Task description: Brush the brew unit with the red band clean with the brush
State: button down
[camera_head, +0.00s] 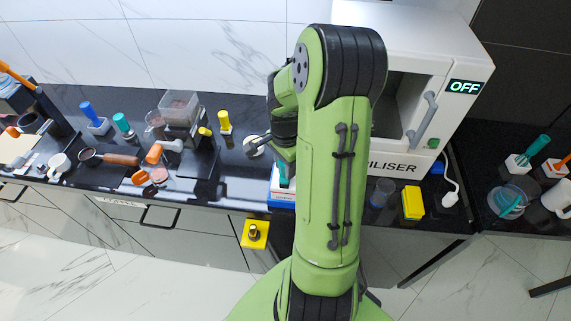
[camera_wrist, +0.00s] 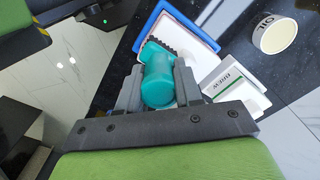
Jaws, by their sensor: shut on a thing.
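My gripper (camera_wrist: 158,92) is shut on a teal brush (camera_wrist: 157,78) in the wrist view, with the dark bristles just beyond the handle. The teal handle (camera_head: 283,176) shows partly below my gripper (camera_head: 284,152) in the head view. The brush is over or against a blue-edged tray (camera_wrist: 152,20) with a pale inside; contact cannot be told. A white block marked BREW with a green stripe (camera_wrist: 232,80) lies right of the brush. I cannot make out a red band on any unit; my arm hides part of the counter.
A white dish marked OIL (camera_wrist: 274,37) is near the tray. The white steriliser (camera_head: 432,60) reads OFF. A yellow block (camera_head: 412,203) stands before it. A coffee machine (camera_head: 180,108), a portafilter (camera_head: 108,158) and several coloured brushes crowd the left counter.

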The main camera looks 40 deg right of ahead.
jog(key=shift+f+b, duration=0.55)
jog(key=shift+f, duration=0.05)
jog(key=shift+w+a+r, duration=0.1)
jog(key=shift+w+a, duration=0.15)
jog(key=shift+w, duration=0.05)
jog(key=shift+s+d, duration=0.75)
jog(key=shift+s, duration=0.25)
jog(key=shift+w+a, duration=0.75)
jog(key=shift+w, duration=0.25)
jog(key=shift+s+d, duration=0.1)
jog(key=shift+s, duration=0.05)
